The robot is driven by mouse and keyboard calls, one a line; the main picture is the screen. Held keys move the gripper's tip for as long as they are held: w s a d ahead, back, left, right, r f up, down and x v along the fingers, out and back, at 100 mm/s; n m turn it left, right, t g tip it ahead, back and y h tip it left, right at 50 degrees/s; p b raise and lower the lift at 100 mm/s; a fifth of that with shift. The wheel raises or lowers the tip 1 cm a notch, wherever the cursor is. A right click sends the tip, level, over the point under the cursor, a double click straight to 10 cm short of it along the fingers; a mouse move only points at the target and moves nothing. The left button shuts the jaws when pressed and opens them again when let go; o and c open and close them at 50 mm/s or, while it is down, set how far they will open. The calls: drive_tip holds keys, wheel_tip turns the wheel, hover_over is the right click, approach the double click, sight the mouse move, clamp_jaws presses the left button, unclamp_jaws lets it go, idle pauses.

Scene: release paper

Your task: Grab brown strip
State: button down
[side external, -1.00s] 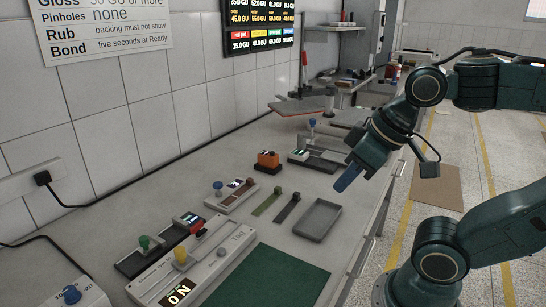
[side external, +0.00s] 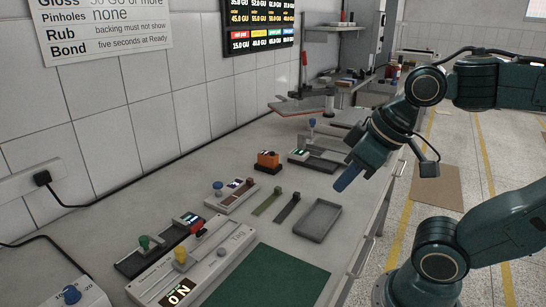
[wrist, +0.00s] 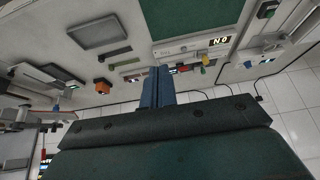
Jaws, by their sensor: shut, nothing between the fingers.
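A brown strip (side external: 236,197) with a small dark tab lies in a grey holder (side external: 213,208) with a blue knob, left of the middle of the bench in the side view. My gripper (side external: 342,184) is in the air above the right edge of the bench, to the right of the strip and clearly apart from it. Its blue fingers are together and empty. They also show together in the wrist view (wrist: 156,70). In that view the brown strip is too small to tell for sure.
A green strip (side external: 266,204) and a dark strip (side external: 287,208) lie between the holder and an empty grey tray (side external: 317,221). An orange block (side external: 268,159) stands behind. Long devices with knobs (side external: 193,262) and a green mat (side external: 268,278) are in front.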

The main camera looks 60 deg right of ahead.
drive_tip(key=c, duration=1.2)
unclamp_jaws()
drive_tip(key=shift+c, duration=0.2)
drive_tip(key=w+d+r+m+g, duration=0.1)
drive_tip(key=w+d+r+m, duration=0.15)
drive_tip(key=w, duration=0.45)
drive_tip(key=w+d+r+m+g, duration=0.1)
drive_tip(key=w+d+m, duration=0.2)
drive_tip(key=w, duration=0.5)
drive_tip(key=w+d+r+m+g, duration=0.1)
drive_tip(key=w+d+r+m, duration=0.15)
drive_tip(key=w, duration=0.45)
drive_tip(key=w+d+f+m+g, duration=0.2)
drive_tip(key=w+d+f+m, duration=0.8)
drive_tip(key=w+d+f, duration=0.4)
wheel_tip(320, 180, down, 2)
drive_tip(key=w, duration=0.3)
drive_tip(key=shift+d+g, duration=0.3)
drive_tip(key=shift+d, duration=0.1)
